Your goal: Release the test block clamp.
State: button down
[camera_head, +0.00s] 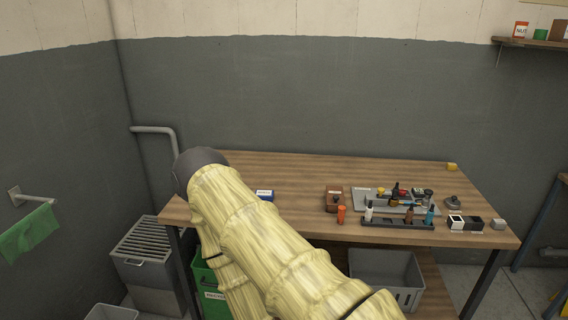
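I cannot tell for sure which item is the test block clamp. On the wooden table (300,172), a grey plate (366,206) at the right carries several small dark, red and yellow parts, too small to make out. A small grey fitting (453,202) sits right of the plate. My arm, in a pale yellow cover, rises from the bottom, bends at a dark joint over the table's left end and drops down again. My gripper is out of view.
A black rack (378,223) with bottles stands at the table's front edge. A grey bin (385,268) sits below. The table's back middle is clear.

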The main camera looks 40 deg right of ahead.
aim_at(381, 190)
jog(key=z, duration=0.1)
jog(key=i, duration=2)
jog(key=z, duration=1.35)
jog(key=i, duration=0.8)
jog(key=z, duration=0.95)
